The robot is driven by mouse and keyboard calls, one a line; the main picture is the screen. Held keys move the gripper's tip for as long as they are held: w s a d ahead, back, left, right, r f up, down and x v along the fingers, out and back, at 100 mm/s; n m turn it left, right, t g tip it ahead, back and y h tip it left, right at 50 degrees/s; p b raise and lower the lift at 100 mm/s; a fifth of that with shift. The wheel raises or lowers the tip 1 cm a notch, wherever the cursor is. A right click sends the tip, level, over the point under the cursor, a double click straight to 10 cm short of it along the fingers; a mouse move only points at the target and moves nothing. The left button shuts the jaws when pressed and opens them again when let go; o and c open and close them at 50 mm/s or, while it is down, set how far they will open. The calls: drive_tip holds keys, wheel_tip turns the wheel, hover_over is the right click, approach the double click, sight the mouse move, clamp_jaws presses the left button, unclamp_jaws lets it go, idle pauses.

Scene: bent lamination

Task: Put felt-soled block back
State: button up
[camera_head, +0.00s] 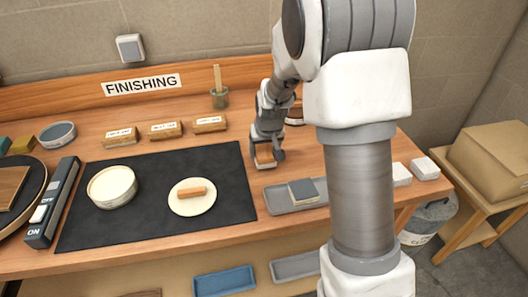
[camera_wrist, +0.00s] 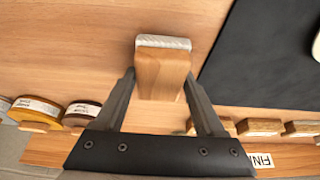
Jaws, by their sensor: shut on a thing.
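My gripper (camera_head: 266,150) is over the wooden bench, just right of the black mat's far right corner. It is shut on a wooden block (camera_wrist: 160,75) with a pale felt layer (camera_wrist: 163,42) on its end. In the head view the held block (camera_head: 265,161) is partly hidden by the fingers. It is low over the bench; I cannot tell whether it touches. Three labelled wooden blocks (camera_head: 165,130) stand in a row behind the mat, left of my gripper.
The black mat (camera_head: 150,180) carries a round white tub (camera_head: 112,187) and a pale disc (camera_head: 196,206) with an orange-brown bar. A brush pot (camera_head: 219,98) stands behind.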

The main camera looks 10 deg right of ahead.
drive_tip(key=shift+f, duration=0.3)
drive_tip(key=shift+f, duration=0.1)
drive_tip(key=shift+f, duration=0.15)
drive_tip(key=o, duration=1.2)
drive_tip(key=shift+c, duration=0.2)
